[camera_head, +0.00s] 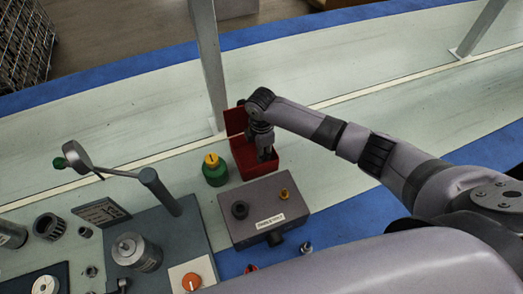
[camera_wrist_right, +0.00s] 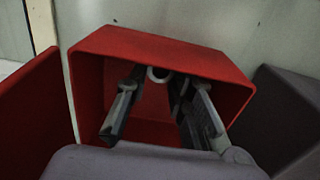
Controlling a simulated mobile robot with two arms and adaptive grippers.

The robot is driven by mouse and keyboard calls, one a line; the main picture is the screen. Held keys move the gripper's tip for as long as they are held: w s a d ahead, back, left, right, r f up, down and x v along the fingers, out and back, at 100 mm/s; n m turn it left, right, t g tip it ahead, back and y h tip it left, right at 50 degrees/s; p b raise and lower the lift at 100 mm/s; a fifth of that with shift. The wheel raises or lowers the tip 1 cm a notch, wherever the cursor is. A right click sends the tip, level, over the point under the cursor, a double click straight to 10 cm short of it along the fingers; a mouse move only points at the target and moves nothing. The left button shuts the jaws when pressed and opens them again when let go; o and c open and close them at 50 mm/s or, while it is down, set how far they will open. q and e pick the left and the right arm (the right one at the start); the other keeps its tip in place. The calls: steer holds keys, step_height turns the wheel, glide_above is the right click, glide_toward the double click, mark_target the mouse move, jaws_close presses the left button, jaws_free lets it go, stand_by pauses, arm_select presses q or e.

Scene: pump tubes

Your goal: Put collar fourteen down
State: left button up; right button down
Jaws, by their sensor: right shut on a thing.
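Collar fourteen appears to be the small grey ring (camera_wrist_right: 158,74) between my right fingertips in the right wrist view; any marking on it is too small to read. My right gripper (camera_wrist_right: 157,81) is shut on it, with the two fingers reaching into an open red bin (camera_wrist_right: 225,65). In the head view my right gripper (camera_head: 266,155) points down into the same red bin (camera_head: 243,158), and the collar is hidden there. I cannot tell whether the collar touches the bin. My left gripper is not in view.
A metal post (camera_head: 208,65) rises behind. The pale bench (camera_head: 350,70) beyond is clear.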

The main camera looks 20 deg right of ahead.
steer(key=shift+f, duration=0.15)
steer(key=c, duration=1.4)
jaws_free()
step_height(320, 180, up, 12)
steer(key=p, duration=0.1)
